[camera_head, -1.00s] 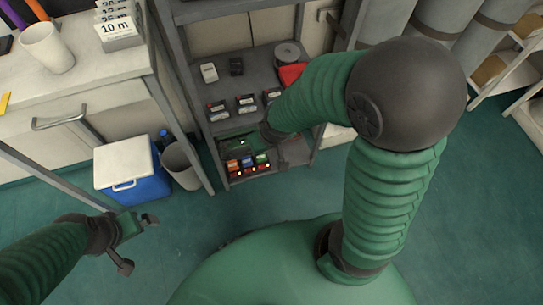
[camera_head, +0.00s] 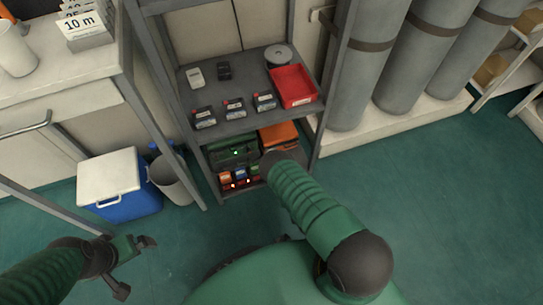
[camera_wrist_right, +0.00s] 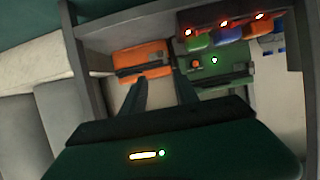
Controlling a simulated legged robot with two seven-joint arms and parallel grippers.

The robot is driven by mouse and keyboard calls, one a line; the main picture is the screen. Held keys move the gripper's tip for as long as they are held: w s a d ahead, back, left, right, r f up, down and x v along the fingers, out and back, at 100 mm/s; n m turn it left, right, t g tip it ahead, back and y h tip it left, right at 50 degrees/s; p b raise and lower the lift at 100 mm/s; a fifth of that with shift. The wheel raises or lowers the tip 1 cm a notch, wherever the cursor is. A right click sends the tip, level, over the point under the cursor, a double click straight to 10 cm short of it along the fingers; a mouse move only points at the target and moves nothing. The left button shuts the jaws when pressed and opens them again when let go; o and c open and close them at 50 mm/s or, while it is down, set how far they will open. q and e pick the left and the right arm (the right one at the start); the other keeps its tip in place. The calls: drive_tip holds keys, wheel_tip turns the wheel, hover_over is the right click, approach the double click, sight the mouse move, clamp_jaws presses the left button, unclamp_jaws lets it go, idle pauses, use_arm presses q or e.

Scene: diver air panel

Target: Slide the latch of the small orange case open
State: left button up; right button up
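The small orange case (camera_head: 281,134) sits on a lower shelf of the grey rack, right of a dark green case (camera_head: 233,151). In the right wrist view the orange case (camera_wrist_right: 143,58) shows a dark strip along its near face; I cannot make out the latch's position. My right gripper (camera_wrist_right: 160,88) is open and empty, its fingers pointing toward the cases. The left finger overlaps the orange case's lower edge in the picture; contact cannot be told. In the head view my right arm hides its fingertips. My left gripper (camera_head: 138,267) is open and empty above the floor, far from the rack.
A red tray (camera_head: 292,86) and several small boxes stand on the shelf above. Small coloured units with lit lamps (camera_wrist_right: 225,28) are beside the green case. Rack posts (camera_head: 325,90) flank the shelves. A blue cooler (camera_head: 125,203) and a bin (camera_head: 178,180) stand left.

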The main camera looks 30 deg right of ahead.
drive_tip(key=b+x, duration=0.9)
drive_tip(key=x, duration=0.6)
drive_tip(key=shift+w+f, duration=0.25)
drive_tip(key=shift+w, duration=0.05)
drive_tip(key=shift+w+b, duration=0.35)
drive_tip(key=shift+w, duration=0.15)
drive_tip(key=shift+c, duration=0.5)
clamp_jaws()
drive_tip(key=shift+s, duration=0.1)
